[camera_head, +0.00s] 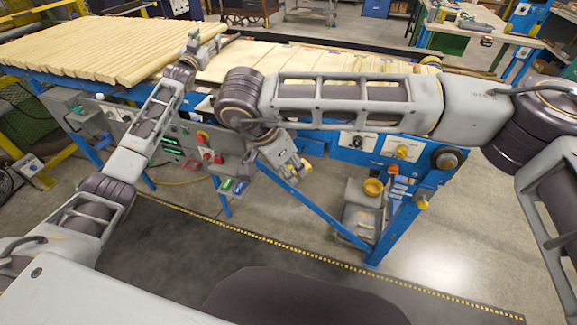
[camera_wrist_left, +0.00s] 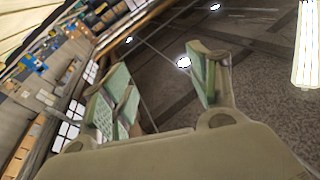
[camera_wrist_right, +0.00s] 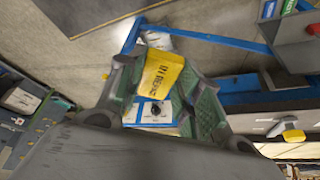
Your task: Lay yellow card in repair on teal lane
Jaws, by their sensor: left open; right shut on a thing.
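The yellow card (camera_wrist_right: 160,74), with dark lettering reading "IN REPA…", is between the green-padded fingers of my right gripper (camera_wrist_right: 163,95) in the right wrist view. My left gripper (camera_head: 208,42) is over the bench top, near the end of the wooden rods. The left wrist view shows its fingers (camera_wrist_left: 160,90) apart and empty. I cannot make out a teal lane; my right arm hides part of the bench top.
Pale turned rods (camera_head: 90,45) lie side by side on the left of the bench. Flat pale boards (camera_head: 235,62) lie to their right. A control panel with a red button (camera_head: 208,155) and a blue frame stand below.

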